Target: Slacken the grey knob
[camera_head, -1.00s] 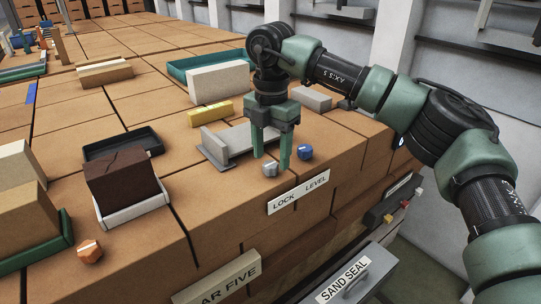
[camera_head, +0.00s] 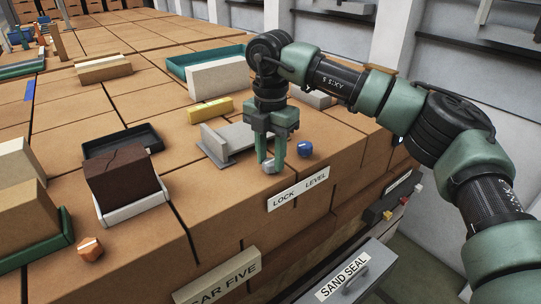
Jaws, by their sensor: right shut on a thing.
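The grey knob (camera_head: 269,168) sits on the brick top near the front edge, above the word LOCK on a white label (camera_head: 298,190). My right gripper (camera_head: 270,162) points down over it, its green fingers shut on the knob from both sides. The fingers hide part of the knob, and its turn angle is hard to tell. A blue knob (camera_head: 305,149) stands just to the right, apart from the fingers. My left gripper is not in view.
A grey metal bracket (camera_head: 228,143) stands close behind my right gripper. A yellow block (camera_head: 210,111) and a pale brick (camera_head: 216,78) lie further back. An orange knob (camera_head: 90,249) and a dark cracked brick (camera_head: 122,180) are at the left.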

